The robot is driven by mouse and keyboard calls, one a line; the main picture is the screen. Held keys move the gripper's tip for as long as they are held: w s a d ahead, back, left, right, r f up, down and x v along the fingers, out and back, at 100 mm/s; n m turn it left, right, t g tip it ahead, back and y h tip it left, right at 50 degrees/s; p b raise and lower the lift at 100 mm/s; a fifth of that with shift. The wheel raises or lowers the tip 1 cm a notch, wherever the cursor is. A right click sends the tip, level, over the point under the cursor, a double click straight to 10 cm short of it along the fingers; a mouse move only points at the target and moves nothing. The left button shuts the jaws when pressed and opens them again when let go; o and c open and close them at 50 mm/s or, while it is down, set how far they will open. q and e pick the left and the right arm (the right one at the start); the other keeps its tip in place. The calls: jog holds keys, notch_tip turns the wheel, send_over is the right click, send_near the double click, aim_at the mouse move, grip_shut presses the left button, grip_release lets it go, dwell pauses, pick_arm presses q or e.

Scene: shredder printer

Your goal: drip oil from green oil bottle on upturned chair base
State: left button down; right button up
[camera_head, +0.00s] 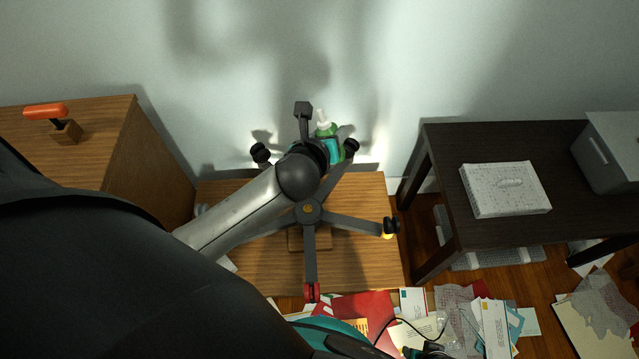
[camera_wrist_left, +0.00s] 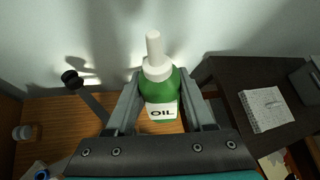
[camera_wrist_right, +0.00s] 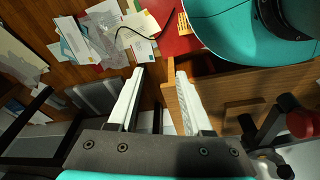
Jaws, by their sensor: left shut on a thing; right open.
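The upturned chair base (camera_head: 308,211) stands on a low wooden table, its legs spread out with casters at the ends. One caster is red (camera_head: 312,292) and one has a yellow part (camera_head: 389,228). The green oil bottle (camera_head: 327,131) has a white nozzle and an OIL label, seen in the left wrist view (camera_wrist_left: 161,92). My left gripper (camera_head: 330,150) is shut on the bottle, which is upright behind the base near the wall. My left arm hides part of the base. My right gripper (camera_wrist_right: 155,84) is open and empty, low near the table's edge.
The low wooden table (camera_head: 255,265) lies beneath the base. A wooden cabinet (camera_head: 160,150) with an orange-handled tool (camera_head: 46,111) is at left. A dark table (camera_head: 455,150) with a white patterned box (camera_head: 505,188) is at right. Papers (camera_head: 495,325) litter the floor.

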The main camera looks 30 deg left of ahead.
pick_arm(q)
jog(key=s+f+n+b, duration=0.1)
jog(key=f+b, duration=0.1)
jog(key=f, duration=0.5)
jog(key=s+f+n+b, duration=0.1)
jog(key=f+b, duration=0.2)
jog(key=f, duration=0.4)
jog(key=s+f+n+b, duration=0.1)
jog(key=s+f+b, duration=0.1)
jog(key=f, duration=0.5)
jog(key=shift+s+d+f+g, duration=0.1)
jog(key=shift+d+f+g, duration=0.1)
jog(key=shift+g, duration=0.1)
jog(key=shift+s+f, duration=0.1)
pick_arm(e)
jog(key=shift+t, duration=0.4)
jog(key=w+r, duration=0.2)
jog(key=w, duration=0.1)
jog(key=w+r, duration=0.1)
jog(key=w, duration=0.1)
jog(key=shift+a, duration=0.25)
